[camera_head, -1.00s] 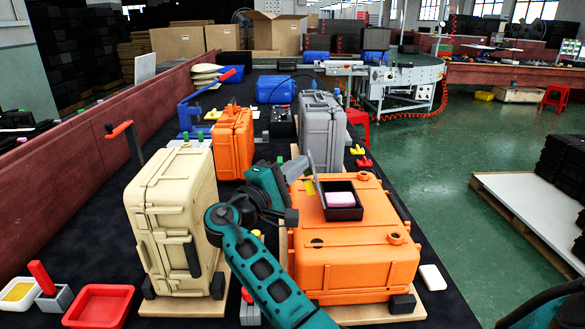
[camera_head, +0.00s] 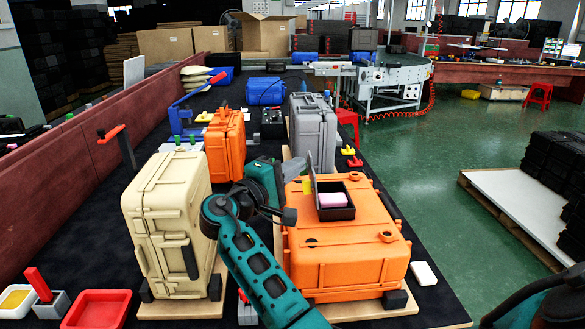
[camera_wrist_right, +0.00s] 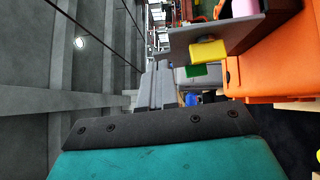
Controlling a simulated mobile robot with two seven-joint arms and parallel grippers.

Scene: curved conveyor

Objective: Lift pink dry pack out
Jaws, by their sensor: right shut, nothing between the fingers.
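The pink dry pack (camera_head: 332,200) lies inside a small black open box (camera_head: 338,214) on top of the large orange case (camera_head: 345,245). The box's lid (camera_head: 313,172) stands up on its left side, with a yellow piece (camera_head: 306,185) on its outer face. My right gripper (camera_head: 292,168) is shut and empty, left of the raised lid; whether it touches the lid is unclear. In the right wrist view, the pink pack (camera_wrist_right: 244,8) shows past the grey lid (camera_wrist_right: 228,36) and its yellow piece (camera_wrist_right: 207,51). My left gripper is not in view.
A beige case (camera_head: 170,225) stands close to the left of my right arm. A smaller orange case (camera_head: 225,145) and a grey case (camera_head: 314,130) stand behind. A red tray (camera_head: 97,309) is at the front left.

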